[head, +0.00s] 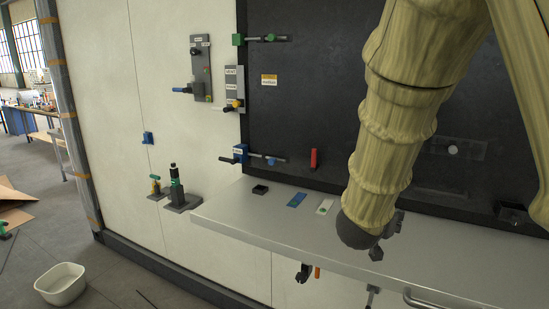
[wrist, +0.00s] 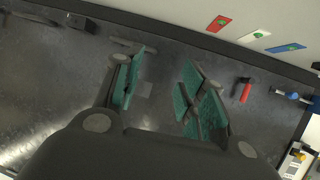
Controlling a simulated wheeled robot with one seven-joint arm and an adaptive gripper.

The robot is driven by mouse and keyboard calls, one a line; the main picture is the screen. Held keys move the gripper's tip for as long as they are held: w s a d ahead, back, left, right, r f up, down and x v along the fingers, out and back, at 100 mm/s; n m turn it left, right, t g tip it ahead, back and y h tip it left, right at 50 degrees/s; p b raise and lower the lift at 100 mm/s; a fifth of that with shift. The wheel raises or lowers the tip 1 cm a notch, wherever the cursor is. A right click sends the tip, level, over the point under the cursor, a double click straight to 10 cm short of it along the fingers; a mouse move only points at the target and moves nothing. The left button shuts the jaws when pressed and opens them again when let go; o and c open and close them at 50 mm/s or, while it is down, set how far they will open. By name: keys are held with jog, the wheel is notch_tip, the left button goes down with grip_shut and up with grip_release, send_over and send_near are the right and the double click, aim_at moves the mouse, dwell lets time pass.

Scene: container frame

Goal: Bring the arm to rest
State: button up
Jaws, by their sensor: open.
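My arm, in a tan sleeve, hangs down across the right of the head view. My gripper (head: 388,238) shows only in part at the sleeve's dark end, over the grey shelf (head: 250,222). In the wrist view my gripper (wrist: 165,92) has its two green-padded fingers apart with nothing between them. Beyond them lies the dark panel (wrist: 60,75). No object touches the fingers.
Blue (head: 296,200) and white (head: 324,207) cards lie on the shelf; a red card (wrist: 219,23) shows in the wrist view. A red handle (head: 314,158) and blue valve (head: 240,153) stick out from the wall. A white tub (head: 60,290) stands on the floor.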

jog(key=s+a+f+n+g+y+b, duration=0.1)
jog(key=s+f+n+g+y+b, duration=0.2)
jog(key=f, duration=1.5)
jog(key=s+f+n+g+y+b, duration=0.1)
jog(key=s+f+b, duration=0.4)
jog(key=f, duration=1.4)
jog(key=s+a+f+n+g+y+b, duration=0.1)
jog(key=s+a+f+g+y+b, duration=0.1)
jog(key=s+f, duration=1.3)
jog(key=s+a+f+n+g+y+b, duration=0.2)
jog(key=s+f+g+b, duration=0.2)
jog(key=s+f, duration=1)
jog(key=s, duration=0.4)
jog(key=shift+a+f+g, duration=0.3)
jog(key=shift+f, duration=0.05)
jog(key=shift+s+d, duration=0.1)
